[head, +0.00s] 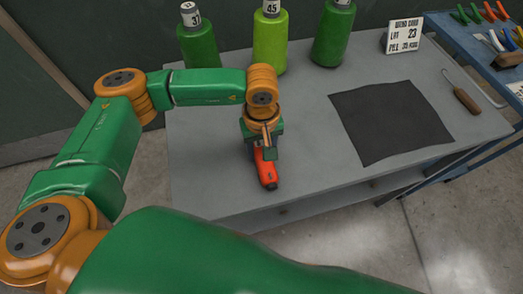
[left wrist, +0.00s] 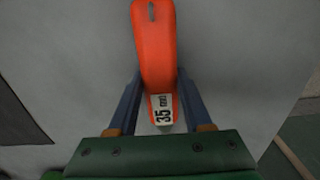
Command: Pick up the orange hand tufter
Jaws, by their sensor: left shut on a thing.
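The orange hand tufter (head: 267,174) is at the front left part of the grey table, its free end pointing toward the table's front edge. My left gripper (head: 263,148) reaches down from above and is shut on it, covering its far end in the head view. In the left wrist view the orange tufter (left wrist: 155,45) lies between the two blue fingers (left wrist: 160,108), with a white label marked 35 near them. I cannot tell whether the tufter touches the table or hangs just above it. My right gripper is not in view.
Several green yarn cones (head: 270,40) stand along the back of the grey table (head: 300,135). A dark cloth square (head: 390,122), a sign card (head: 403,34) and a wooden-handled tool (head: 466,101) are to the right. A blue bench (head: 460,42) with tools adjoins there.

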